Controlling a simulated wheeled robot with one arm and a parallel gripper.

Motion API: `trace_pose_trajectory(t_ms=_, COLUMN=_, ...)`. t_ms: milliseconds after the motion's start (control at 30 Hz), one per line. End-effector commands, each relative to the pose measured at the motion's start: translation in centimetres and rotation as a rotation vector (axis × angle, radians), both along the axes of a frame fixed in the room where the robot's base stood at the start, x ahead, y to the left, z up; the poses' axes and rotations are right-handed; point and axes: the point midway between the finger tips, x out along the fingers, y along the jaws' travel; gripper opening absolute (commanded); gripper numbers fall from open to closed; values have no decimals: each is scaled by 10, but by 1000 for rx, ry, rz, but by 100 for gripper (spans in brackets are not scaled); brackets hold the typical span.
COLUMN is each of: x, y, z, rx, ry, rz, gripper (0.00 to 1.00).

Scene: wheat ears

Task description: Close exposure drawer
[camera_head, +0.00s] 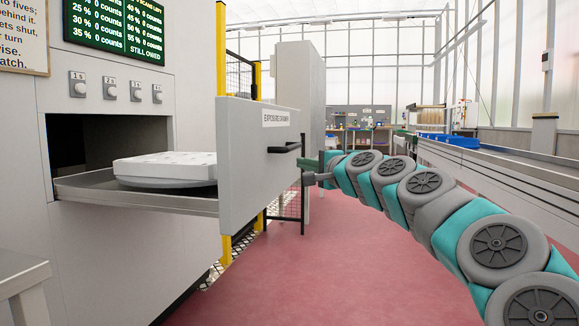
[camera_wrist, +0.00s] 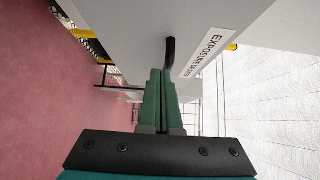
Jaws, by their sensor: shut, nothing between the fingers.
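The exposure drawer (camera_head: 258,170) is pulled out of the white cabinet on the left in the head view. Its grey front panel has a label and a black handle (camera_head: 284,148). The drawer's tray holds a round white plate with a white slotted block (camera_head: 165,168) on it. My gripper (camera_head: 312,170) is beside the drawer front, just to the right of the handle. In the wrist view my gripper's green fingers (camera_wrist: 161,78) are together and empty, pointing toward the panel near the black handle (camera_wrist: 170,50). Whether the fingertips touch the panel cannot be told.
The cabinet carries a green count display (camera_head: 115,25) and several knobs (camera_head: 118,90) above the dark drawer opening. Yellow posts and a mesh fence stand behind the drawer. A long bench with blue trays (camera_head: 457,141) runs along the right. The red floor between is clear.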

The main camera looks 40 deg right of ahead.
Motion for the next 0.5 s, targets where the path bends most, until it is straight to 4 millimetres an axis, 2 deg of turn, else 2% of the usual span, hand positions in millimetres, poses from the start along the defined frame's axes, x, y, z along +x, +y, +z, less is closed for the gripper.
trace_pose_trajectory(t_ms=200, x=39, y=-2, z=-2, rx=-1, ry=3, rz=2, gripper=0)
trace_pose_trajectory(t_ms=500, x=82, y=-5, z=-1, rx=-4, ry=1, rz=2, gripper=0)
